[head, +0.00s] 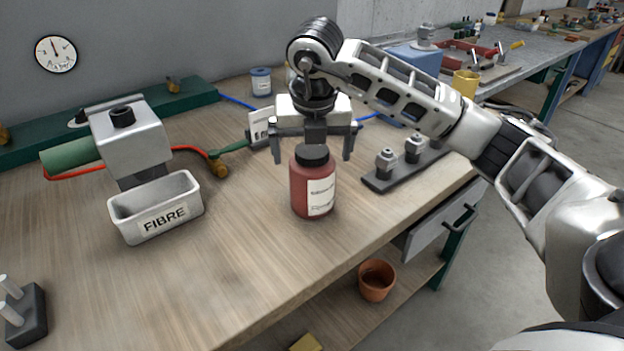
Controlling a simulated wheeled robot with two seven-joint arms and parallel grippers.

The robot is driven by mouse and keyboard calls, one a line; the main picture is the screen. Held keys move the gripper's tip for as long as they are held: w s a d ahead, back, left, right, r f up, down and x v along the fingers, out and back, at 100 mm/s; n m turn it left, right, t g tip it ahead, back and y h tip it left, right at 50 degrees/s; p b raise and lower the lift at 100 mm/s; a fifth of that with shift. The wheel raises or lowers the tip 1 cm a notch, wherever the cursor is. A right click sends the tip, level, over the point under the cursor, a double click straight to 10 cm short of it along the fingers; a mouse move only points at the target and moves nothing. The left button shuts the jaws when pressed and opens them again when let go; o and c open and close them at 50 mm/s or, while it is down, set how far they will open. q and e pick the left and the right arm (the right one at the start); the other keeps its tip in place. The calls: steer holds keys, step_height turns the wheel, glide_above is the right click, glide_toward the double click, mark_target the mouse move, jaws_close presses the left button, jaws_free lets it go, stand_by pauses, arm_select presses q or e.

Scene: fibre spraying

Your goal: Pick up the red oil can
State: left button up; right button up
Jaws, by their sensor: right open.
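The red oil can (312,187) is a dark red bottle with a black cap and a pale label. It stands upright on the wooden workbench (262,262), near the bench's right front edge. My right gripper (314,158) is open and points down over the can. Its two fingers show left and right of the black cap, apart from it in the picture. Whether the fingers are level with the cap in depth is hard to tell. My left gripper is not in view.
A white FIBRE bin (157,210) sits under a grey machine (130,138) on the left. A dark rack with metal fittings (407,165) lies right of the can. A dark block with pale pegs (24,316) is at the lower left. The bench's front middle is clear.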

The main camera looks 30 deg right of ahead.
steer(key=shift+x, duration=1.1)
steer(key=c, duration=1.5)
steer(key=shift+c, duration=0.9)
steer(key=shift+r, duration=0.15)
